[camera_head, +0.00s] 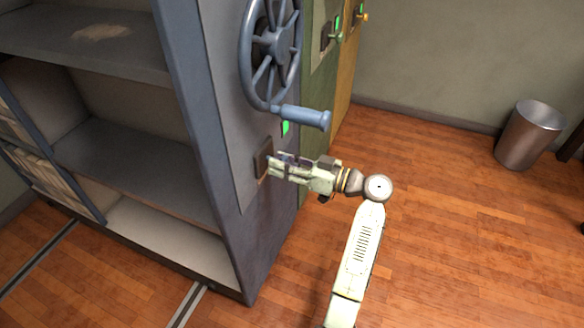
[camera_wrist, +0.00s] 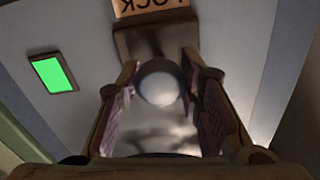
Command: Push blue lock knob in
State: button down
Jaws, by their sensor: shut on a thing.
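The lock knob (camera_wrist: 160,84) shows in the wrist view as a round, shiny, blue-grey knob in front of a dark mounting plate (camera_wrist: 150,42). My gripper (camera_wrist: 161,72) has a finger on each side of the knob and is shut on it. In the head view my gripper (camera_head: 272,167) points left at the plate (camera_head: 262,158) on the end panel of the blue-grey shelf unit (camera_head: 225,130); there the fingers hide the knob. How far the knob stands out from the plate is hard to tell.
A label reading "LOCK" (camera_wrist: 150,5) sits upside down above the plate. A lit green indicator (camera_wrist: 52,73) is beside it. A blue handwheel (camera_head: 272,45) with a protruding handle (camera_head: 305,117) is close above my gripper. Green and yellow units stand behind; open floor lies right.

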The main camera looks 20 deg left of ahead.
jog(key=shift+a, duration=0.4)
jog(key=c, duration=1.1)
grip_release()
jog(key=shift+a, duration=0.1)
jog(key=d, duration=1.2)
jog(key=shift+s, duration=0.2)
